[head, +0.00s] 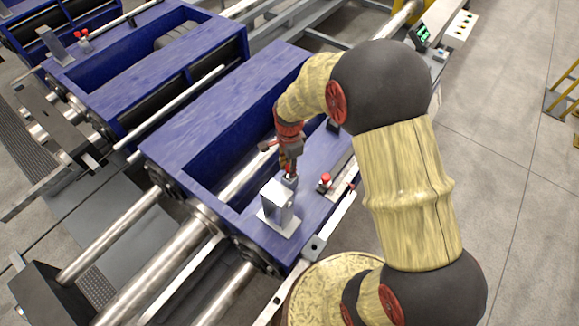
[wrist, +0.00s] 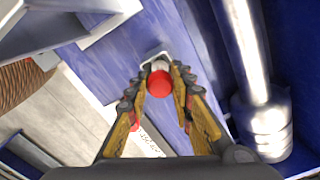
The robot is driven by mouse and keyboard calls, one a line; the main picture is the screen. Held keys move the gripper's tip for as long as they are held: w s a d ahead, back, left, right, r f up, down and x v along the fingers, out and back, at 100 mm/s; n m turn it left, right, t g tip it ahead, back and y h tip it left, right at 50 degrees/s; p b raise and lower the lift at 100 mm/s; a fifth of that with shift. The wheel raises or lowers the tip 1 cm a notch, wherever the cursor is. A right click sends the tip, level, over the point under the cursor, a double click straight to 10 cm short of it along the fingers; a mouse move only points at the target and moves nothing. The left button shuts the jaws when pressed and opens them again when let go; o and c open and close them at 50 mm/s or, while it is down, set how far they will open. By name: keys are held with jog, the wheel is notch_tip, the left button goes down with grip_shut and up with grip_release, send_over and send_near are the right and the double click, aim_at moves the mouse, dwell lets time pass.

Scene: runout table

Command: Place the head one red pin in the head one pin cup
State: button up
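My gripper (head: 289,170) points down over the blue head of the nearer machine, just behind a grey upright block (head: 277,203) on a flat plate. In the wrist view, the fingers (wrist: 160,84) are closed in on both sides of a round red pin (wrist: 160,84). A small pale metal rim (wrist: 155,58) shows just beyond the pin; it may be the pin cup. I cannot tell whether the pin is inside it.
Another red piece (head: 325,179) stands on a pale strip right of my gripper. A polished shaft (wrist: 243,45) runs close by on the right in the wrist view. A second blue machine (head: 165,60) with red pins (head: 83,38) stands at upper left.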

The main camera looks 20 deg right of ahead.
jog(key=o, duration=0.4)
jog(key=shift+o, duration=0.2)
notch_tip(320, 180, up, 19)
jog(key=s+n+t+p, duration=0.1)
jog(key=s+n+p, duration=0.1)
jog(key=n, duration=0.1)
jog(key=s+r+n+t, duration=0.4)
jog(key=s+r+n, duration=0.9)
jog(key=s, duration=0.5)
jog(key=shift+s+r+n+t, duration=0.25)
jog(key=shift+r+n+t, duration=0.05)
jog(key=shift+r, duration=0.15)
